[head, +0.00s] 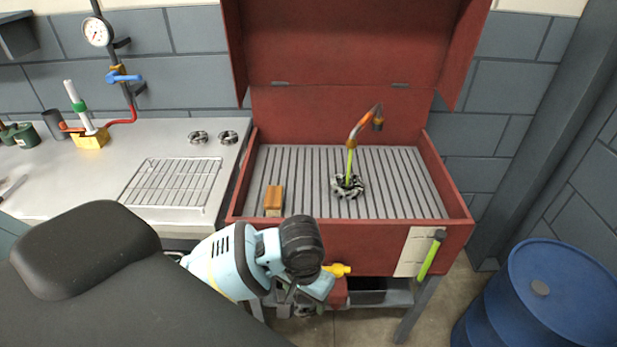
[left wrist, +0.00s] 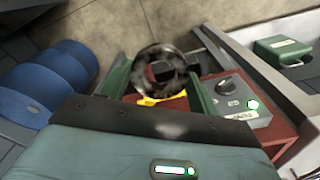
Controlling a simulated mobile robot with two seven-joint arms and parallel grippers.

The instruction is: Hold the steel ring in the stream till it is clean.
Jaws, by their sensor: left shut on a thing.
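In the left wrist view a dark steel ring (left wrist: 183,64) with greyish patches sits between the green fingers of my left gripper (left wrist: 158,85), which is shut on it. In the head view my left gripper (head: 312,294) is low at the front of the red wash basin (head: 448,207), outside it and below its rim. The ring is mostly hidden there. I can make out no stream below the nozzle. My right gripper is out of view.
A yellow handle (head: 338,269) sticks out at the basin's front, close to my gripper. A wooden brush (head: 273,198) lies in the basin. The raised lid (head: 345,45) stands behind. Two rings (head: 198,137) (head: 228,137) lie on the left bench. A blue drum (head: 545,290) stands right.

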